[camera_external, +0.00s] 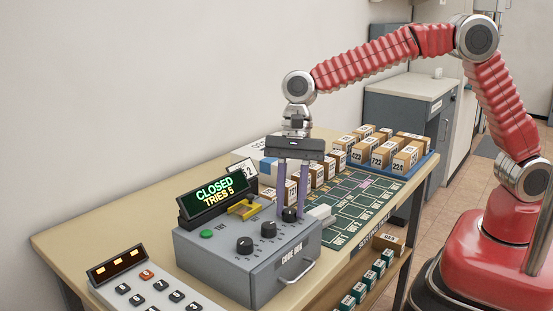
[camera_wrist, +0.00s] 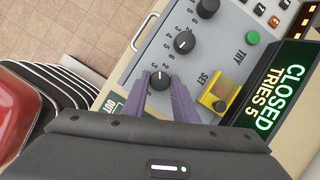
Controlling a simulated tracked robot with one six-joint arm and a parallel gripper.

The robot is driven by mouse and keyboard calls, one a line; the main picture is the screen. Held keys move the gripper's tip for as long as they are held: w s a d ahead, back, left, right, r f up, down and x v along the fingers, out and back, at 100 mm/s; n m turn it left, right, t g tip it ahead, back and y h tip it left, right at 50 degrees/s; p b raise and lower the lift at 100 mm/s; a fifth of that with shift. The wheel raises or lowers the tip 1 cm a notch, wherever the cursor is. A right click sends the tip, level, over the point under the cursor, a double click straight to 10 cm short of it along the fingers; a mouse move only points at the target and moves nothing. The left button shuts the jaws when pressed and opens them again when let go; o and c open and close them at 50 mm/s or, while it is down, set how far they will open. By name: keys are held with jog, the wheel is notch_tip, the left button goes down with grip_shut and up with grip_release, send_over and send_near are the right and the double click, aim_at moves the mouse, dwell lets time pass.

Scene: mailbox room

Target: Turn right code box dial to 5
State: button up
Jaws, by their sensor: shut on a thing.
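The grey code box (camera_external: 262,272) stands on the table with a row of black dials on its top. Its right dial (camera_external: 289,215) is between my two purple fingers, and my gripper (camera_external: 291,205) points straight down over it. In the wrist view, the right dial (camera_wrist: 160,80) sits between the fingertips of my gripper (camera_wrist: 162,84), which is shut on it. The dial's white mark shows, but the number it points at is too small to tell. The middle dial (camera_wrist: 184,41) and left dial (camera_wrist: 207,8) are free. The display (camera_external: 214,195) reads CLOSED, TRIES 5.
A keypad (camera_external: 150,291) stands at the front left. Numbered parcels (camera_external: 358,154) and a green mat (camera_external: 335,212) lie beyond the box. A handle (camera_external: 296,274) sticks out in front.

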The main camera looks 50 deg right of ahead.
jog(key=n, duration=0.2)
jog(key=n+g+h, duration=0.1)
jog(key=n, duration=0.1)
jog(key=shift+w+a+n, duration=0.1)
jog(key=shift+w+n, duration=0.1)
jog(key=shift+n, duration=0.1)
jog(key=n+h, duration=0.1)
jog(key=n, duration=0.1)
jog(key=n+g, duration=0.1)
jog(key=n, duration=0.1)
jog(key=shift+w+a+f+n+h, duration=0.1)
jog(key=shift+a+n+h, duration=0.05)
jog(key=shift+n+h, duration=0.2)
jog(key=n+h, duration=0.2)
jog(key=n, duration=0.2)
jog(key=shift+a+n, duration=0.15)
jog(key=shift+n, duration=0.1)
jog(key=n+h, duration=0.1)
jog(key=n, duration=0.4)
jog(key=shift+a+h, duration=0.15)
jog(key=shift+h, duration=0.2)
jog(key=o, duration=1)
jog(key=shift+o, duration=0.2)
